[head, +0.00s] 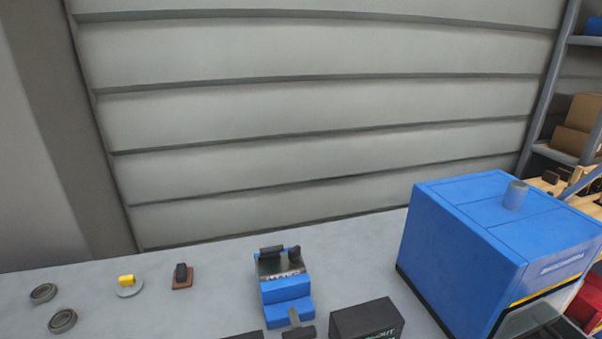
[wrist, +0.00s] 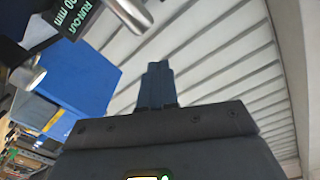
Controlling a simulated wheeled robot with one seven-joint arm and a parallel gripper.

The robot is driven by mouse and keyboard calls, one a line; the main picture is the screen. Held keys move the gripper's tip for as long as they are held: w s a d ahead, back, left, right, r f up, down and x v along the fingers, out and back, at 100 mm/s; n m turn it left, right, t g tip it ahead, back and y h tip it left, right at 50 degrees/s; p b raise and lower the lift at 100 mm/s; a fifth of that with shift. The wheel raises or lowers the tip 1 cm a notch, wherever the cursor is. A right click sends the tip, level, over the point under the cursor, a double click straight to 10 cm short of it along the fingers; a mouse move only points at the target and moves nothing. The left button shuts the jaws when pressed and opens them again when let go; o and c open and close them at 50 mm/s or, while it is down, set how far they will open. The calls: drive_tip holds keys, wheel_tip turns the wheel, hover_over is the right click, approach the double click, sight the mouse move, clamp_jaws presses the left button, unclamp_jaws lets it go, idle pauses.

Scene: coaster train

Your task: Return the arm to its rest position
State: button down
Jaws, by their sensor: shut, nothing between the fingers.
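My gripper (wrist: 155,85) shows in the wrist view. Its two dark fingers are together with nothing between them, and the grey slatted wall lies beyond them. I cannot make out my gripper in the head view. No object of the task is named besides my arm.
On the grey bench (head: 215,300) stand a blue fixture (head: 287,287), a black box with lettering (head: 365,318) and a large blue machine (head: 465,240).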

drive_tip(key=s+d+f+n+g+h, duration=0.1)
drive_tip(key=s+d+f+h, duration=0.1)
drive_tip(key=s+d, duration=0.5)
drive_tip(key=s+d+f+n+g+h, duration=0.1)
drive_tip(key=s+d+f+n+h, duration=0.1)
drive_tip(key=s+d, duration=0.5)
drive_tip(key=s+f, duration=0.1)
drive_tip(key=s, duration=0.3)
drive_tip(key=shift+s+d+g, duration=0.3)
drive_tip(key=shift+s+g, duration=0.05)
drive_tip(key=shift+g, duration=0.05)
